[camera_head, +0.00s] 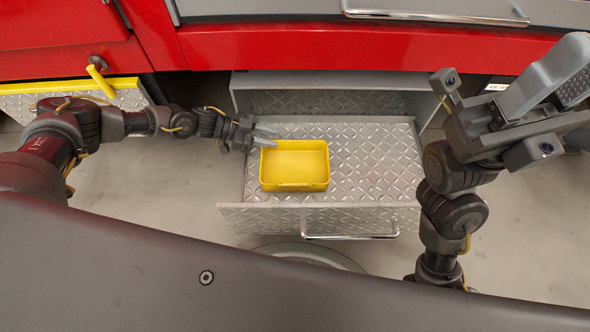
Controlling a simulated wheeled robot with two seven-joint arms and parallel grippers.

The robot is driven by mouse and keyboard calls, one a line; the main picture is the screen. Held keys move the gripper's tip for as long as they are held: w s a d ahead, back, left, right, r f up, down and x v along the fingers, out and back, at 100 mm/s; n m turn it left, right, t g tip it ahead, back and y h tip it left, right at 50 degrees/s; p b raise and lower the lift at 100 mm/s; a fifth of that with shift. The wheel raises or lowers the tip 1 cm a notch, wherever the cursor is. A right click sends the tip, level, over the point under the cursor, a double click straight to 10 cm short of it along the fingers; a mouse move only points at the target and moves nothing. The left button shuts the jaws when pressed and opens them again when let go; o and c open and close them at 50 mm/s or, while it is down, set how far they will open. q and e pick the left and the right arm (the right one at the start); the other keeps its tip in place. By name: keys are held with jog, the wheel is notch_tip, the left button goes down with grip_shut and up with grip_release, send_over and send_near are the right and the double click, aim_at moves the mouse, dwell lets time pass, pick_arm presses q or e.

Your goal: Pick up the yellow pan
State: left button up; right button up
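The yellow pan (294,186) is a shallow rectangular tray with an open top and looks empty. It lies on the diamond-plate surface of the pulled-out drawer (375,165), left of its middle. My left gripper (268,137) is at the pan's upper-left corner, its fingers pointing right. Its two fingertips show apart with nothing seen between them, so it looks open. I cannot tell whether the near finger touches the pan's rim. My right gripper (497,115) is raised at the right, far from the pan, with its fingers spread wide and empty.
The drawer has a metal bar handle (350,236) on its front. A red cabinet (330,48) runs along the back above it. A yellow handle (100,82) sticks out at the upper left by a yellow-edged metal step (128,97). Floor is clear right of the drawer.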

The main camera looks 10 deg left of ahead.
aim_at(280, 141)
pick_arm(q)
jog(key=b+x, duration=0.1)
jog(key=x, duration=0.2)
jog(key=shift+f, duration=0.15)
jog(key=shift+w+d, duration=0.1)
jog(key=shift+d, duration=0.3)
grip_shut()
